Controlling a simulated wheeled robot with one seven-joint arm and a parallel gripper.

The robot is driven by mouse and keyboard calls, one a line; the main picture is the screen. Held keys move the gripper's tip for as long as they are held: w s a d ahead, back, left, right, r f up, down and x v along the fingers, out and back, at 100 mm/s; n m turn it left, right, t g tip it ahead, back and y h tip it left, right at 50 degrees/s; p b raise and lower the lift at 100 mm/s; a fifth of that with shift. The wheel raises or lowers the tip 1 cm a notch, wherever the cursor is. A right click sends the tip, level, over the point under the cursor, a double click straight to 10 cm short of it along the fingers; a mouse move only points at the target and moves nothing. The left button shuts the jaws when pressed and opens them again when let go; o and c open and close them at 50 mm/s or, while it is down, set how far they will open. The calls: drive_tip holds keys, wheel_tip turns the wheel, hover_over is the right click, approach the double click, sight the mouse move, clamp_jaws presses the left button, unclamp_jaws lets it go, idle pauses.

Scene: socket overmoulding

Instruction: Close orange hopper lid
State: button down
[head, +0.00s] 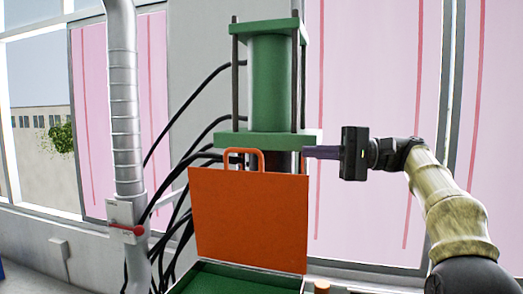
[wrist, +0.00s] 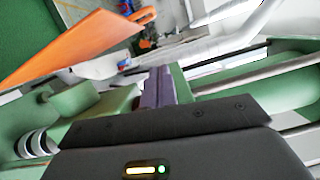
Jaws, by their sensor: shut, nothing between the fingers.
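The orange hopper lid (head: 248,220) stands open and upright in the head view, with its orange handle (head: 244,153) on the top edge. It is hinged over a green hopper (head: 235,280) at the bottom of the picture. My gripper (head: 308,153) is level with the top of the lid, at its right upper corner, pointing left. Its purple fingers (wrist: 158,87) are together and empty. In the wrist view the orange lid (wrist: 75,48) shows at upper left, apart from the fingers. I cannot tell from the head view how far behind or before the lid the fingertips are.
A green press (head: 270,85) with dark rods stands behind the lid. Black cables (head: 180,165) run to its left, near a grey duct pipe (head: 125,100). A small orange knob (head: 322,286) is at the hopper's right. Pink window panels fill the back.

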drive_tip(key=shift+a, duration=0.1)
drive_tip(key=s+a+p, duration=0.2)
drive_tip(key=a+p, duration=0.3)
drive_tip(key=a, duration=0.6)
drive_tip(key=shift+s+r, duration=0.35)
drive_tip(key=shift+s, duration=0.05)
drive_tip(key=shift+s+a+f, duration=0.1)
drive_tip(key=shift+s, duration=0.05)
